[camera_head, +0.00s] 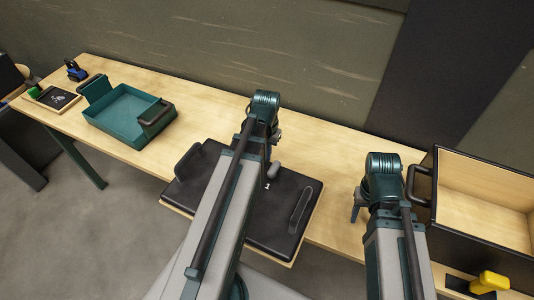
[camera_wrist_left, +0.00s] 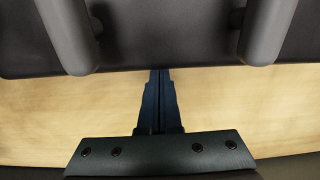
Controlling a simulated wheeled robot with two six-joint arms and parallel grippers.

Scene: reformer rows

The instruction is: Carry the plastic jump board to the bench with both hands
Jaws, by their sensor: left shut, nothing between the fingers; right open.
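A black board (camera_head: 232,200) with a pale lower edge lies on the near side of the wooden table. It has a raised handle (camera_head: 187,160) at its left end and a flat bar (camera_head: 300,210) at its right, and it appears to be the jump board. My left arm hides its middle. In the left wrist view, its dark edge shows at the top with two grey rounded posts (camera_wrist_left: 65,35). My left gripper (camera_wrist_left: 160,85) is shut and empty over bare wood beside that edge. My right gripper (camera_head: 356,212) is open and empty, right of the board.
The wooden table (camera_head: 320,150) runs across the view. A teal tray (camera_head: 125,115) with black handles stands left, near small items. A black-framed wooden box (camera_head: 480,200) stands right, with a yellow item (camera_head: 490,282) in front. Free wood lies between tray and board.

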